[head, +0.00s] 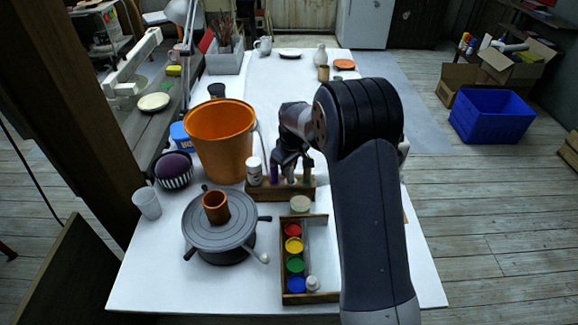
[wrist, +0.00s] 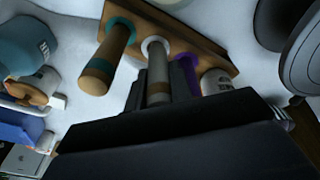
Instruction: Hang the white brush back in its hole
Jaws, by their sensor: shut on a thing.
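The white brush (wrist: 158,72) has a pale handle with a brown band and a white collar. In the wrist view it runs from the wooden rack (wrist: 205,38) down between the dark jaws of my gripper (wrist: 160,98), which is shut on it. The white collar lies against the rack's board in that view; I cannot tell whether it is seated in the hole. A teal-collared brush (wrist: 108,55) and a purple one (wrist: 187,75) stand on either side. In the head view my gripper (head: 291,160) is right above the rack (head: 280,193).
A white bottle (head: 254,172) is at the rack's left end. A large orange pot (head: 220,140) stands close behind it to the left. A grey turntable (head: 217,235) with a brown cup (head: 215,207) and a paint box (head: 322,255) are in front. The table's far part is mostly clear.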

